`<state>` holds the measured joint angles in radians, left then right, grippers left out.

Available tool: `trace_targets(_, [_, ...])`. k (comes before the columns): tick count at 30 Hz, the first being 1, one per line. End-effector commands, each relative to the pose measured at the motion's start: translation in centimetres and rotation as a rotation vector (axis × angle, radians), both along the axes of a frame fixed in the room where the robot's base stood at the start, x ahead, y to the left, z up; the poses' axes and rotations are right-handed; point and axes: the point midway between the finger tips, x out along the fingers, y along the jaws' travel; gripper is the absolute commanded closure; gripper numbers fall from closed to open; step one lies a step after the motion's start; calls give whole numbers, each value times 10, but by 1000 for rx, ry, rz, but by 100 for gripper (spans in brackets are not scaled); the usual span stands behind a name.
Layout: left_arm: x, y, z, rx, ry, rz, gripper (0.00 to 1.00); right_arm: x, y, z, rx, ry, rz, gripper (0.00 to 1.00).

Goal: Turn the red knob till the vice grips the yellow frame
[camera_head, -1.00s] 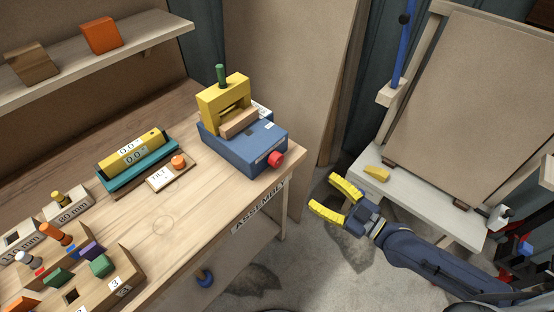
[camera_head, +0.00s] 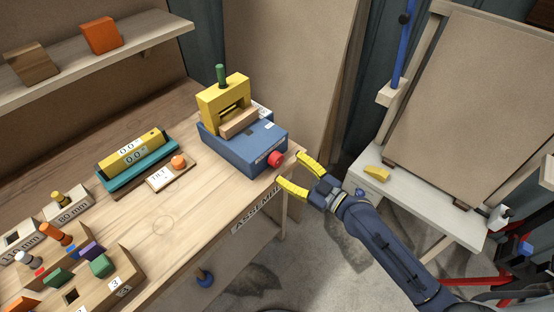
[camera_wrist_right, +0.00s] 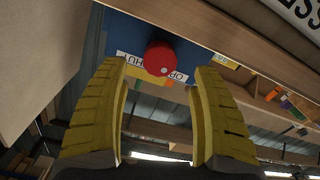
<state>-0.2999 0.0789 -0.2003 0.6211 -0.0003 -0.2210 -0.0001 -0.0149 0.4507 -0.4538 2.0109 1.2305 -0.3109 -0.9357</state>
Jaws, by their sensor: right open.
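The red knob (camera_head: 275,159) sticks out of the front face of the blue vice (camera_head: 238,146) at the table's right corner. The yellow frame (camera_head: 222,97) stands upright on the vice, behind a wooden jaw block (camera_head: 240,122). My right gripper (camera_head: 290,171) is open and empty, its yellow fingers just short of the knob. In the right wrist view the red knob (camera_wrist_right: 160,59) shows ahead, between and beyond the fingertips (camera_wrist_right: 160,75), against the blue vice face (camera_wrist_right: 120,35) with its label. My left gripper is not in view.
A teal and yellow level gauge (camera_head: 135,155) and a tilt plate with an orange button (camera_head: 178,162) lie on the workbench (camera_head: 185,215). Wooden blocks with pegs stand at lower left. A white side table (camera_head: 410,195) with a yellow piece (camera_head: 377,173) is at right.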

Motion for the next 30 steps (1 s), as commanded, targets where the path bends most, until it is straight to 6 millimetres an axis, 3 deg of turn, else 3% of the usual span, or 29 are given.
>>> trace_targets(12, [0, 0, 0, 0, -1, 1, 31, 33, 32, 0, 1, -2, 0, 36])
trace_targets(30, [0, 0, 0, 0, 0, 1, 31, 40, 39, 0, -1, -1, 0, 38])
